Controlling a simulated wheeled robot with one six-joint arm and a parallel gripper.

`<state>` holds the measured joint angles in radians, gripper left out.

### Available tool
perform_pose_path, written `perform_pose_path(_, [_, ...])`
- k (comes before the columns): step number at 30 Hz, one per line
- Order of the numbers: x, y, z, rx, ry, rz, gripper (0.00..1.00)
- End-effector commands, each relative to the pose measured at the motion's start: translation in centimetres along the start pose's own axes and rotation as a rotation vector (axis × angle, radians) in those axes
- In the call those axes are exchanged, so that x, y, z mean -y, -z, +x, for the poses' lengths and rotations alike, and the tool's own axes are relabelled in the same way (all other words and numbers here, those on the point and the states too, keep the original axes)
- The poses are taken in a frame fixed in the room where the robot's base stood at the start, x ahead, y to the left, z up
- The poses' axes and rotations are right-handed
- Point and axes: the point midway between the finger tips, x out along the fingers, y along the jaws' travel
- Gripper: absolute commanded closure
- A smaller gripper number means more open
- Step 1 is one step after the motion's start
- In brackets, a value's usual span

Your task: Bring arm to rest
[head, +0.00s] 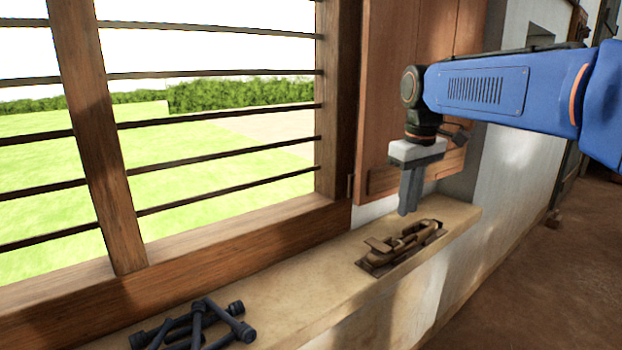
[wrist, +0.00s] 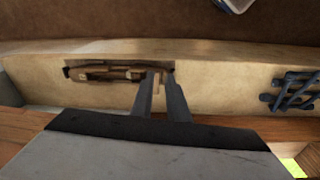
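My gripper (head: 410,190) hangs pointing down above the window ledge, at the end of my blue arm. In the wrist view its two fingers (wrist: 162,90) stand a little apart with a narrow gap between them, and nothing shows between them. The fingertips look above the ledge; the exact height is hard to tell.
The pale ledge (head: 310,290) runs below a barred wooden window (head: 120,150). A wooden shutter (head: 385,90) stands behind my gripper. Brown floor (head: 545,290) is open to the right. A pale blue-edged object (wrist: 236,5) shows partly.

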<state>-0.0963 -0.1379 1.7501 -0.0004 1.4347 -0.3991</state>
Motion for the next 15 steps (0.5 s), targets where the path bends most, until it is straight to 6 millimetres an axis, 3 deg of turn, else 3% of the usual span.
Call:
perform_pose_path(3, [1.0,-3.7,0.8,-0.036,-0.016,0.058,0.86])
perform_pose_path(15, [4.5,-14.9,6.0,-0.159,-0.058,0.257,0.86])
